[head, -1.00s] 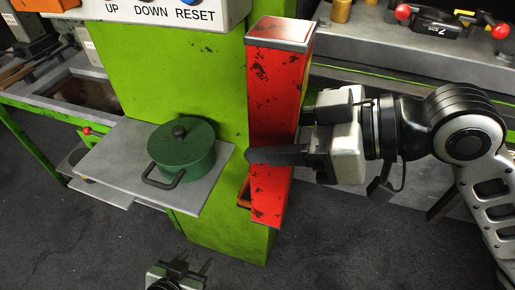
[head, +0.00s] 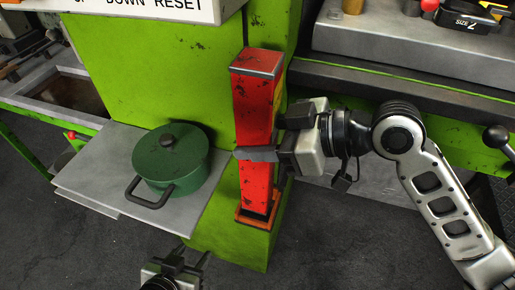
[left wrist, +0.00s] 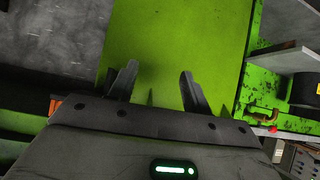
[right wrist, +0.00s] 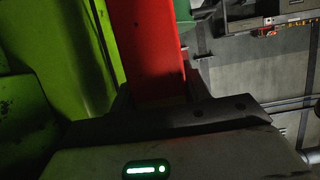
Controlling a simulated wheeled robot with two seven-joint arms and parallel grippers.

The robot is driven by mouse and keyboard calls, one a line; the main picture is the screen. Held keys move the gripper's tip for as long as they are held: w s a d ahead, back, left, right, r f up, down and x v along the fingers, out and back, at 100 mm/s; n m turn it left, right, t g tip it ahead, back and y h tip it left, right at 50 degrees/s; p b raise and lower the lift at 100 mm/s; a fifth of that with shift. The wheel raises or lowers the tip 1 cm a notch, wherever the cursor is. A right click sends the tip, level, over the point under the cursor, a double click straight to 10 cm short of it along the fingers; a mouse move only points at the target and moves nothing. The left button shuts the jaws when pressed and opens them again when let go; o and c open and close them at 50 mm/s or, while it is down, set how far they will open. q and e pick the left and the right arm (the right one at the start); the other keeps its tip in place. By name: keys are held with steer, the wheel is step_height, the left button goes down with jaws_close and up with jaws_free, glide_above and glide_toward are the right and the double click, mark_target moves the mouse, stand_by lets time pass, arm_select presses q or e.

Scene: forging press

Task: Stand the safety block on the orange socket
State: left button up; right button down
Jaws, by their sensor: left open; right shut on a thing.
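The block also fills the middle of the right wrist view (right wrist: 148,50). My left gripper (head: 182,268) is open and empty, low at the bottom of the head view; its fingers (left wrist: 162,90) are apart in the left wrist view.
A green lidded pot (head: 170,160) stands on a grey shelf (head: 85,180) left of the block. The green press column (head: 150,70) is behind. A grey press bed (head: 400,45) lies at the back right.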

step_height(320, 180, down, 2)
steer(key=shift+f+b, duration=0.25)
steer(key=shift+b, duration=0.7)
steer(key=shift+f, duration=0.1)
steer(key=c, duration=1.1)
jaws_free()
steer(key=shift+f, duration=0.25)
steer(key=o, duration=0.4)
steer(key=shift+r, duration=0.15)
